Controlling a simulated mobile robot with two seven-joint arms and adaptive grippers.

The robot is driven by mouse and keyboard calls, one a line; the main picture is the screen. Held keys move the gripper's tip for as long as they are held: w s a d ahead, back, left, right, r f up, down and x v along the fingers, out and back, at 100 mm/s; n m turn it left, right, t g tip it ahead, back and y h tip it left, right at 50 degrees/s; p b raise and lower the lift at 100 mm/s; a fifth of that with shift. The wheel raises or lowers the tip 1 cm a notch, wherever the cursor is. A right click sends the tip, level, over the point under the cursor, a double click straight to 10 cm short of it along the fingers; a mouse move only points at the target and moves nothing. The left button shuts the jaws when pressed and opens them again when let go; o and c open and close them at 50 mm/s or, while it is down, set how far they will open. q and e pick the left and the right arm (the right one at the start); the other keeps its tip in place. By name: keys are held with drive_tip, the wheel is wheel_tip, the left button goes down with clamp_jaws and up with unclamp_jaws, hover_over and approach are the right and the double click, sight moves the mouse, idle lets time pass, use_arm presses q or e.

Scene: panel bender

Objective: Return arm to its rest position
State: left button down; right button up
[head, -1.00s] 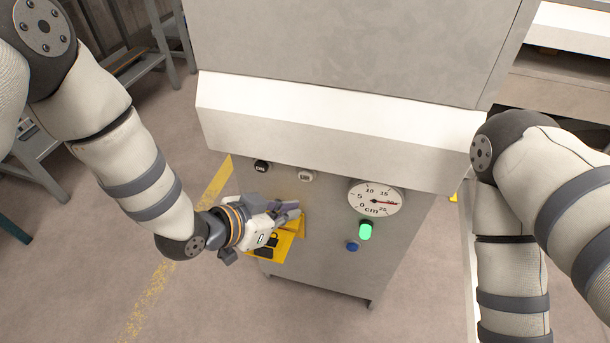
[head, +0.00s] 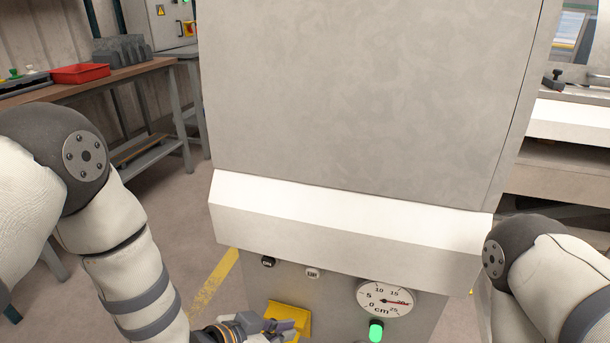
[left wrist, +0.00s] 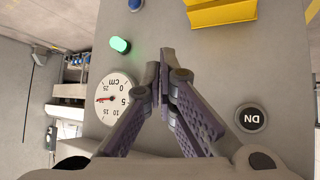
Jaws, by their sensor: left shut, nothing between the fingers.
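My left gripper (head: 288,326) is at the lower edge of the head view, in front of the grey machine's control panel (head: 335,297). In the left wrist view its two fingers (left wrist: 165,65) are shut with nothing between them. The fingers appear apart from the panel, though the exact gap cannot be told. My left arm (head: 140,285) comes in from the left, bent downward. My right arm (head: 560,275) shows at the right edge; its gripper is out of view.
A workbench (head: 95,82) with a red tray (head: 80,74) stands at left. Floor between is clear.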

use_arm(q)
drive_tip(key=s+a+f+n+g+y, duration=0.2)
drive_tip(key=s+a+f, duration=0.15)
drive_tip(key=s, duration=0.35)
drive_tip(key=s+a+f+n+g+y, duration=0.1)
drive_tip(key=s+a+f+n, duration=0.1)
drive_tip(key=s+a, duration=0.35)
drive_tip(key=s+a+f+n+g+y, duration=0.2)
drive_tip(key=s+a+f, duration=0.1)
drive_tip(key=s, duration=0.5)
drive_tip(key=s+a+n+g+y, duration=0.1)
drive_tip(key=s+a+g, duration=0.1)
drive_tip(key=s, duration=0.5)
drive_tip(key=s+a+r+n+g+y+p, duration=0.1)
drive_tip(key=s+a+n+g, duration=0.1)
drive_tip(key=s+a, duration=0.3)
drive_tip(key=shift+s, duration=1.25)
use_arm(e)
drive_tip(key=shift+w+r+t, duration=0.4)
drive_tip(key=shift+w+r, duration=0.45)
drive_tip(key=shift+r, duration=0.05)
use_arm(q)
drive_tip(key=shift+r, duration=0.1)
